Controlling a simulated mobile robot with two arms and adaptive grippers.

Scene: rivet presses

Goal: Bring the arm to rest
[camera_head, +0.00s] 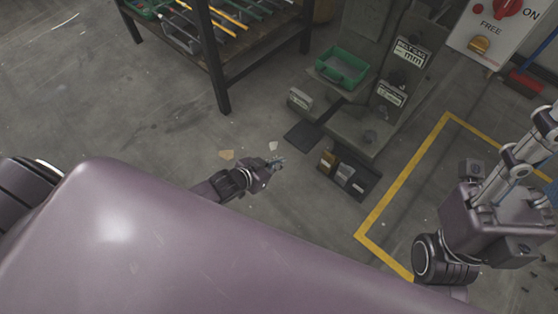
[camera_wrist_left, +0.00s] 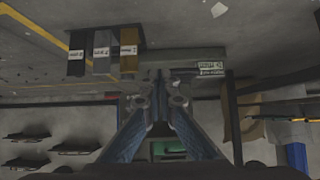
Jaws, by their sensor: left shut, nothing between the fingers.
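My left gripper (camera_head: 277,163) shows in the head view just beyond the front edge of my own body, over the open floor. It is shut and empty. In the left wrist view its two fingers (camera_wrist_left: 160,82) come together at the tips with nothing between them. In the head view part of my right arm is at the right side, but its gripper is not seen.
A grey press (camera_head: 385,115) with a green bin (camera_head: 341,68) stands ahead. A dark-legged rack (camera_head: 219,85) is at the upper left. A yellow floor line (camera_head: 405,172) runs at right. Floor around the gripper is mostly clear.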

